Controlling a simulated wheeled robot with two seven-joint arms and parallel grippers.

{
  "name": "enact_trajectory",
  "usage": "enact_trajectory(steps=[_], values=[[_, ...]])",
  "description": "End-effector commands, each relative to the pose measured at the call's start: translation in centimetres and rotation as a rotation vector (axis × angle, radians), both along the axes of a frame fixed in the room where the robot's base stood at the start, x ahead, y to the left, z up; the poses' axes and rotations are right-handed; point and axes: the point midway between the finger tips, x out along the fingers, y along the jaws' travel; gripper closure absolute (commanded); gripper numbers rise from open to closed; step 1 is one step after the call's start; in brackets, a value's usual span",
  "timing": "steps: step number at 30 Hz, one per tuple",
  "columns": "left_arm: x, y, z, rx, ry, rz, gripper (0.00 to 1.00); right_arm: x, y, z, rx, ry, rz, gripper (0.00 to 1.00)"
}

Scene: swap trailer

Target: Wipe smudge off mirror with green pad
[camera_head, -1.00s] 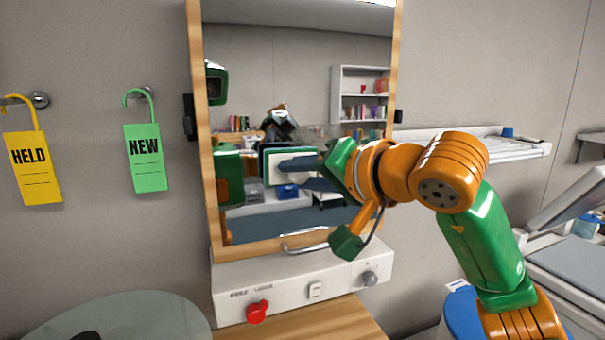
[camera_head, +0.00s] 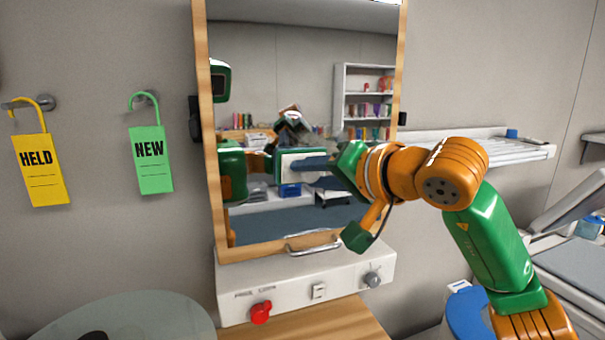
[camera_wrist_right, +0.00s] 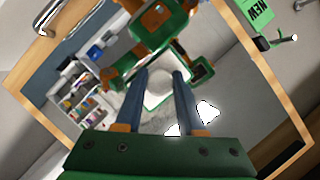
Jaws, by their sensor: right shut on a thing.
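The wood-framed mirror (camera_head: 255,95) hangs upright on the wall ahead. My right gripper (camera_head: 303,165) is in front of its lower half, with dark fingers pointing left. It is shut on the pad (camera_head: 283,162), which shows a pale face and a green edge. In the right wrist view the pad (camera_wrist_right: 165,88) sits between the fingertips (camera_wrist_right: 162,78), close to the glass. Whether it touches the glass cannot be told. A faint grey haze, possibly the smudge (camera_wrist_right: 158,122), shows in the wrist view. My left gripper is not in view.
Below the mirror is a white panel (camera_head: 335,285) with a red knob and a metal rail (camera_head: 313,245). A yellow HELD tag (camera_head: 40,170) and green NEW tag (camera_head: 150,160) hang at left. A shelf (camera_head: 480,150) is at right. The mirror reflects my body and a bookcase.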

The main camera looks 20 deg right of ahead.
Motion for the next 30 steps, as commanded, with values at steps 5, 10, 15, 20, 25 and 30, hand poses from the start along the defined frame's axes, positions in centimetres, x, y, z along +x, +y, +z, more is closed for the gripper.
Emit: enact_trajectory(steps=[5,10,15,20,25,30], values=[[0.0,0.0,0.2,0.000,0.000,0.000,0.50,0.0,-2.0,0.1,0.000,0.000,-0.001,1.00],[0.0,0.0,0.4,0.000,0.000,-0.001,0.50,0.1,-2.7,0.1,-0.001,0.001,-0.002,1.00],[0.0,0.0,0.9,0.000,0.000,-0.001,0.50,0.3,-4.8,0.2,0.000,0.001,-0.004,1.00],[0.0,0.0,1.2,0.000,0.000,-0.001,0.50,0.4,-6.1,0.1,0.000,-0.001,-0.002,1.00],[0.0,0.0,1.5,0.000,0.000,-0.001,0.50,0.5,-7.2,0.1,0.000,0.002,-0.003,1.00],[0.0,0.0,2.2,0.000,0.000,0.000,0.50,0.7,-9.3,0.2,0.001,0.003,-0.004,1.00]])
